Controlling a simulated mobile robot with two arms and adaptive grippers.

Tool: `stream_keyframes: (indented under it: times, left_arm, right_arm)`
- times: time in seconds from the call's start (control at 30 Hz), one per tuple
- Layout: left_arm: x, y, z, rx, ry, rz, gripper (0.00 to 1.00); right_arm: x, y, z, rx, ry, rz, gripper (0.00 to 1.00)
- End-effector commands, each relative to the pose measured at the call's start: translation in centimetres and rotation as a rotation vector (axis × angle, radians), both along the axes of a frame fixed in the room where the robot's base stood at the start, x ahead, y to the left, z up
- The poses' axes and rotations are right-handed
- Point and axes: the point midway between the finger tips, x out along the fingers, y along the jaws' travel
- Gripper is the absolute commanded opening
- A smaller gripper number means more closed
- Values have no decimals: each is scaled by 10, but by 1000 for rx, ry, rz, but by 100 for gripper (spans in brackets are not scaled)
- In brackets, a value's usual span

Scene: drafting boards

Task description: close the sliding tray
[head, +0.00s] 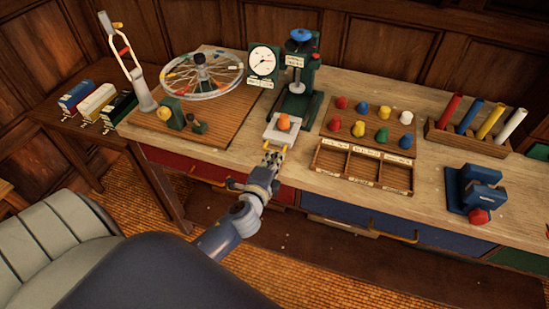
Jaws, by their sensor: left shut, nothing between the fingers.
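The sliding tray (272,133) is a small pale plate in front of the green press (299,75). It sticks out from the press base toward me. An orange round piece (284,122) sits on it. A yellow handle (268,147) shows at the tray's front edge. My left gripper (272,155) is shut and empty, right at the tray's front edge by the handle. I cannot tell whether it touches. The fingertips partly cover the handle. My right gripper is not in view.
A dial gauge (263,62) stands left of the press, and a spoked wheel (203,75) farther left. Several coloured knobs (359,129) and a divided wooden box (361,166) lie to the right. A blue vise (478,188) is at the far right.

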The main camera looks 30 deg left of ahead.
Motion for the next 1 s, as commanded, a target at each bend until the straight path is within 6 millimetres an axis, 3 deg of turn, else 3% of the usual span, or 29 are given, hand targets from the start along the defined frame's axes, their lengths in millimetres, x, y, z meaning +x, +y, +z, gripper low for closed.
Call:
stream_keyframes:
  times: [0.23, 0.37, 1.0]
  left_arm:
    - [2, 1, 0, 0, -1, 0, 0]
    - [14, 3, 1, 1, -3, 0, 0]
    - [131, 32, 0, 1, -3, 1, 0]
  right_arm:
    - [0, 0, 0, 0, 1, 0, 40]
    - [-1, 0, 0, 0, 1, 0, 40]
    - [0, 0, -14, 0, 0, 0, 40]
